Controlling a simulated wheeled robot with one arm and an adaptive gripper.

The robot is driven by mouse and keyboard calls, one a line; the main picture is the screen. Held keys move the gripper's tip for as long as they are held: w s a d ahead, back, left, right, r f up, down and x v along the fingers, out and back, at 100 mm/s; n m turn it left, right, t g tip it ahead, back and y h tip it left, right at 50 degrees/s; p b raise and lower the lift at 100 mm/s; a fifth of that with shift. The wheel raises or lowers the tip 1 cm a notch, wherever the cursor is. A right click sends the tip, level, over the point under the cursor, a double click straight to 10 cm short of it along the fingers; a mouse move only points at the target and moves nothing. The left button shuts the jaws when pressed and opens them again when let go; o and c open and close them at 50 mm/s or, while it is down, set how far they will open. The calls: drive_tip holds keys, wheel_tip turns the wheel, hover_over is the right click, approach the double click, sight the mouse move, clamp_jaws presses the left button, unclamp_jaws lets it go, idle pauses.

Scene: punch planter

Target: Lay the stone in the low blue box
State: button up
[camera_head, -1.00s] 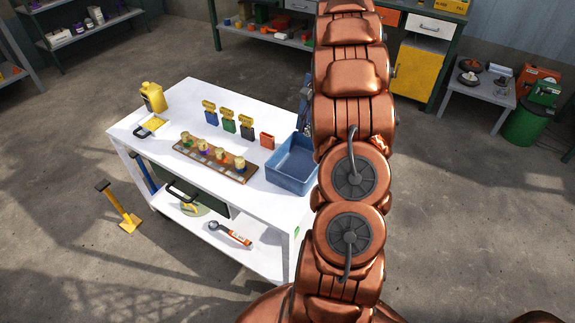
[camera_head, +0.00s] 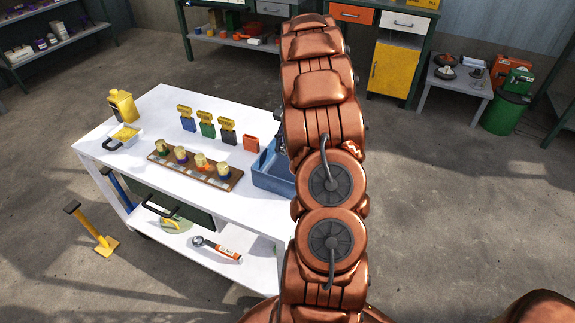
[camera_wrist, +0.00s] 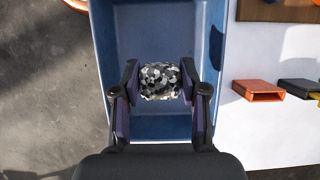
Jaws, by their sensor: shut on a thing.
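The stone (camera_wrist: 160,81) is a speckled black, grey and white lump in the wrist view. My gripper (camera_wrist: 160,84) is shut on it, with one dark finger on each side. Stone and gripper show over the inside of the low blue box (camera_wrist: 217,50); how high they are above its floor I cannot tell. In the head view the blue box (camera_head: 270,181) sits at the right end of the white table and is partly hidden by my arm. The stone cannot be made out in the head view.
On the white table (camera_head: 120,165) stand an orange holder (camera_head: 251,143), several coloured holders with yellow tops, a brown rack (camera_head: 218,182) with several small pots, and a yellow bottle (camera_head: 122,106). A small grey table (camera_head: 455,90) stands at the far right.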

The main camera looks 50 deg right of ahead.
sight(286, 173)
drive_tip(key=shift+f, duration=3.5)
drive_tip(key=o, duration=1.2)
drive_tip(key=shift+f, duration=0.1)
drive_tip(key=v, duration=1.2)
